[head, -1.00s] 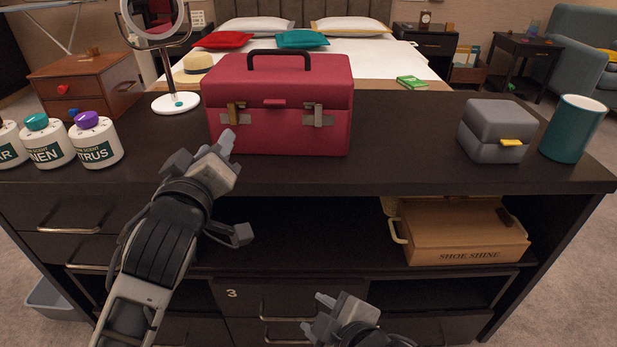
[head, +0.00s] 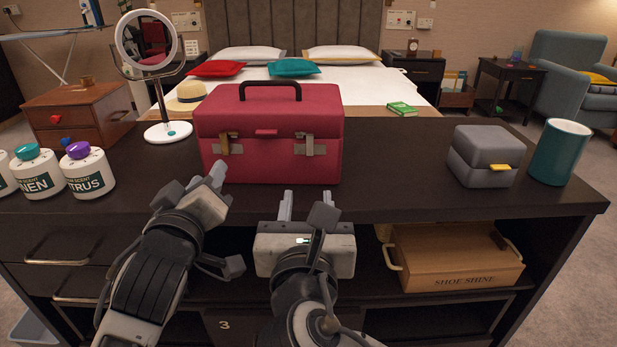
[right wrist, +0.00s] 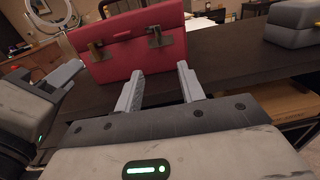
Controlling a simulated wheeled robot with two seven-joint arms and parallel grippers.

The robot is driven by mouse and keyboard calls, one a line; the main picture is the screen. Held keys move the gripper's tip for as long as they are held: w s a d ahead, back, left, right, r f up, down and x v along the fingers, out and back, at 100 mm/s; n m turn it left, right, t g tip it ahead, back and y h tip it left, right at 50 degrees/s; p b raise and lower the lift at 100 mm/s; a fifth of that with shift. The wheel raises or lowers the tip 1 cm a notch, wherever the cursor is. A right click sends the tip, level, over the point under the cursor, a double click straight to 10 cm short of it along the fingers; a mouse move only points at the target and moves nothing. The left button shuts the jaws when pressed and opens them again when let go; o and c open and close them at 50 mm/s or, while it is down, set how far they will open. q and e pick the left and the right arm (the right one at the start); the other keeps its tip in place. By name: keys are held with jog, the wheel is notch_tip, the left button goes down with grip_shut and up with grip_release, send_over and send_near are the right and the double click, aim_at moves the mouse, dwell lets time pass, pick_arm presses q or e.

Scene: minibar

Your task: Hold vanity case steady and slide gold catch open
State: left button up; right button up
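The red vanity case (head: 270,170) stands upright and closed on the dark counter, its black handle raised. A gold catch (head: 224,145) is on the front's left side and a greyer catch (head: 310,148) on the right. Both also show in the right wrist view, the gold one (right wrist: 97,51) at left. My left gripper (head: 203,180) is open and empty, just in front of the case's lower left corner. My right gripper (head: 303,205) is open and empty, in front of and below the case's right half. Its fingers (right wrist: 160,88) point toward the case without touching it.
A round mirror (head: 147,42) and scent bottles (head: 88,175) stand left of the case. A grey box (head: 483,160) and teal cup (head: 560,152) stand at right. A shoe shine box (head: 455,262) sits on the shelf below. Counter between case and grey box is clear.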

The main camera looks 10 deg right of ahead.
aim_at(310, 151)
jog(key=x, duration=1.4)
jog(key=shift+w+d, duration=0.1)
jog(key=shift+w, duration=0.25)
grip_shut()
dwell(0.6)
